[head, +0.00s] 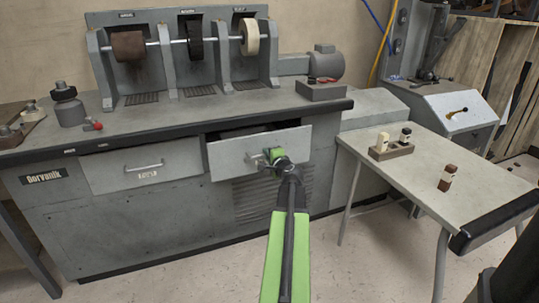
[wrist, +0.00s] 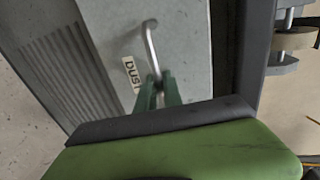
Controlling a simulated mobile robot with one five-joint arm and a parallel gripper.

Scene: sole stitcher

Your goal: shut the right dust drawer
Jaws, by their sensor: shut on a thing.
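The right dust drawer (head: 228,157) is a grey drawer in the front of the grinding bench. It stands partly open, with a dark gap above its front panel. In the wrist view its front (wrist: 185,45) carries a bar handle (wrist: 151,45) and a label reading "DUST" (wrist: 131,74). My gripper (head: 273,157) is at the handle in the head view and hides most of it. In the wrist view my gripper's green fingers (wrist: 158,92) are shut on the handle's near end.
The left drawer (head: 120,172) is shut flush in the bench (head: 110,230). Open floor (head: 350,265) lies in front.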

